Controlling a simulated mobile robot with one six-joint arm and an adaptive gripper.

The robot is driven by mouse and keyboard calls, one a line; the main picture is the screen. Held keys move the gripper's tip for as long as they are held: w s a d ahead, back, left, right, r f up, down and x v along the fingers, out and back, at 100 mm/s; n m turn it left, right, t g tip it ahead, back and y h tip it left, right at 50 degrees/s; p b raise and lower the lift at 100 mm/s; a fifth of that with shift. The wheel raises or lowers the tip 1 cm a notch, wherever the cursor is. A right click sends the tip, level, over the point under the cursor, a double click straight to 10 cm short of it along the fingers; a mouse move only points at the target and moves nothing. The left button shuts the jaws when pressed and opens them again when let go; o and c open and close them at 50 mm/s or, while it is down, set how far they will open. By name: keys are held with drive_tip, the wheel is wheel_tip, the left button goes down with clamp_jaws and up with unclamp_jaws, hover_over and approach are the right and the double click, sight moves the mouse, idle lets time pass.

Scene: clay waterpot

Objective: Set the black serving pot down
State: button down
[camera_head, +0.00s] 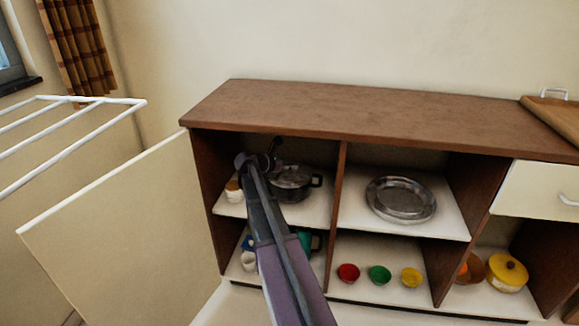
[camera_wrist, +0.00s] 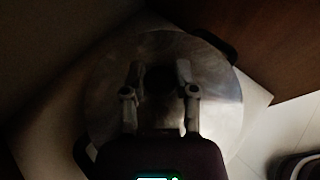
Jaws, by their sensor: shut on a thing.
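The black serving pot (camera_head: 293,180) is in the upper left compartment of the cabinet, with its grey metallic lid and a dark side handle visible. In the wrist view the pot's round lid (camera_wrist: 112,85) fills the middle, seen from above. My gripper (camera_wrist: 161,75) reaches over the lid's centre and is shut on the pot's top; the part between the fingers is dark.
A brown divider (camera_head: 337,195) stands right of the pot. The open white door (camera_head: 125,235) is at left. The neighbouring compartment holds a silver plate (camera_head: 401,198). Coloured bowls (camera_head: 380,274) sit below; the cabinet top (camera_head: 390,120) is mostly clear.

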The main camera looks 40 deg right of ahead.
drive_tip(key=shift+w+d+f+b, duration=0.15)
drive_tip(key=shift+f+b, duration=0.5)
drive_tip(key=shift+f, duration=0.35)
drive_tip(key=shift+c, duration=2)
unclamp_jaws()
drive_tip(key=shift+r, duration=0.2)
drive_tip(key=shift+a+r+p, duration=0.3)
drive_tip(key=shift+a+p, duration=0.05)
drive_tip(key=shift+a, duration=0.3)
drive_tip(key=p+v, duration=0.4)
drive_tip(key=v, duration=0.6)
drive_tip(key=shift+a, duration=0.3)
